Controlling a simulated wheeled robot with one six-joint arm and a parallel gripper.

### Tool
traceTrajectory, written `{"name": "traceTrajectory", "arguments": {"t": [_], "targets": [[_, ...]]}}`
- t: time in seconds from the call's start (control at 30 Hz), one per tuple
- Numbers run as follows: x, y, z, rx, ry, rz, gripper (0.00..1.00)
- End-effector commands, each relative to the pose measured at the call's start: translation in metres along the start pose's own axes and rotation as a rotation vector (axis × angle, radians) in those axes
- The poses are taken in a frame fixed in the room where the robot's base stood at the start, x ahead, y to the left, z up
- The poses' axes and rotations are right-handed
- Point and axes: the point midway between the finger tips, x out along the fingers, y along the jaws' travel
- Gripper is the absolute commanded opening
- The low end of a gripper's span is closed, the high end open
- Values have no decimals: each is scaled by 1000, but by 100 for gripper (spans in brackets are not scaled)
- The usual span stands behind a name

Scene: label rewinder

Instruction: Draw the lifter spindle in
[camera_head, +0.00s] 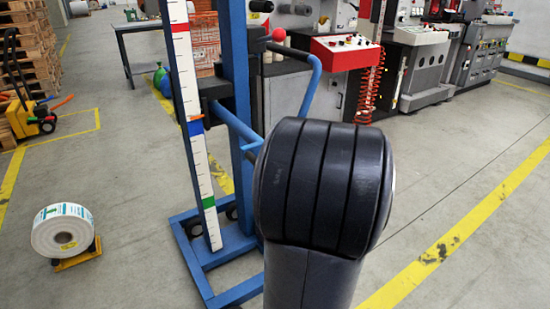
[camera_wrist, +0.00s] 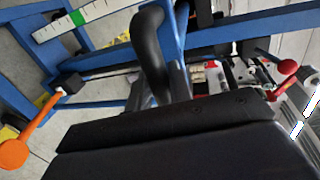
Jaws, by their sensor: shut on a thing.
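The blue lifter (camera_head: 237,100) stands upright ahead of me, with a ruler strip (camera_head: 192,110) on its mast. A black carriage (camera_head: 214,90) sits on the mast. A blue bar (camera_head: 236,124), apparently the spindle, sticks out from it toward the lower right; its far end is hidden behind my arm. A blue bent handle (camera_head: 312,82) rises beside my arm. In the wrist view, my gripper (camera_wrist: 178,88) is shut at a curved black grip (camera_wrist: 150,45), which seems to belong to that handle. The fingertips are mostly hidden by the dark gripper body.
A label roll (camera_head: 62,229) rests on a small yellow stand at left. A red-topped console (camera_head: 342,50) and machines stand behind the lifter. A red knob (camera_head: 279,34) is near the mast. A pallet truck (camera_head: 27,110) is far left. Floor at right is clear.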

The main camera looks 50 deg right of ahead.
Motion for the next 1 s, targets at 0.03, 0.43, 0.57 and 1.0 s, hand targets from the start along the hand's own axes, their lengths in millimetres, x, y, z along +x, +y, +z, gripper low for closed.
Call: {"name": "traceTrajectory", "arguments": {"t": [0.03,0.43,0.57,1.0], "targets": [[-2,5,0,4,2,9,0],[-1,3,0,2,2,5,39],[-1,2,0,2,2,4,39],[-66,1,-2,2,8,4,39]]}}
